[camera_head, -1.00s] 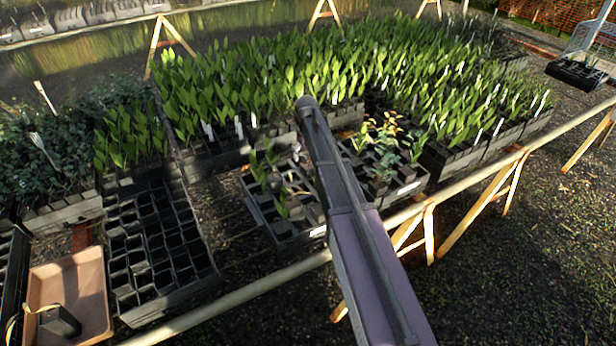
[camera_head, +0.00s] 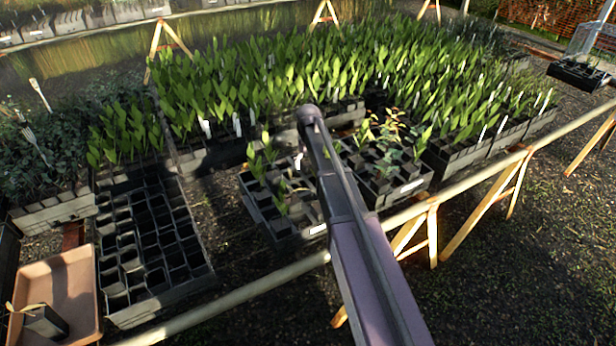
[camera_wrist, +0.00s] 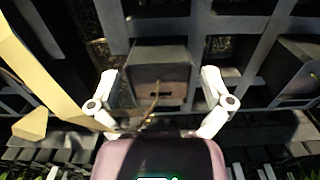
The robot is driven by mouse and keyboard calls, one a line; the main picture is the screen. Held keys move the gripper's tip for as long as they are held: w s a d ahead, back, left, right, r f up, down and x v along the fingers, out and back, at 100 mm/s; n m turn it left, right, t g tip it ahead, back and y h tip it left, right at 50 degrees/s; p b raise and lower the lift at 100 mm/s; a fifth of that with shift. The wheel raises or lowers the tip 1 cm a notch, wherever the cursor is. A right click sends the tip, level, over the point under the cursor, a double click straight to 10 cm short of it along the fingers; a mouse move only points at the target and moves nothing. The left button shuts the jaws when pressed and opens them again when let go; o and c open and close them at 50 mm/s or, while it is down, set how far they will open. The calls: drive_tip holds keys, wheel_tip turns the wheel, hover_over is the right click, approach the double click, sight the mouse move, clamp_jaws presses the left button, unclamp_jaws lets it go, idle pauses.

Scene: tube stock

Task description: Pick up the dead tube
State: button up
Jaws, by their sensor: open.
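A square black tube (camera_wrist: 172,58) with a thin, bare brown stem stands in a crate, in the middle of the wrist view. My gripper (camera_wrist: 158,80) is open, with one pale finger on each side of this tube. The fingers look apart from its walls, though their depth is hard to judge. In the head view my arm covers the gripper and part of the middle crate (camera_head: 283,226), so I cannot pick out this tube there.
Leafy tubes crowd the crates behind. A crate of empty black cells (camera_head: 150,240) stands at left, beside a tan tray (camera_head: 75,275) with one black tube (camera_head: 45,322) lying in it. A pale rail (camera_head: 245,292) runs along the front. A pale yellow bar (camera_wrist: 40,75) lies left of the gripper.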

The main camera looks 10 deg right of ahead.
idle(0.5)
drive_tip(key=c, duration=1.2)
drive_tip(key=shift+r, duration=0.2)
wheel_tip(320, 180, up, 18)
drive_tip(key=p, duration=1.8)
drive_tip(key=shift+f, duration=0.2)
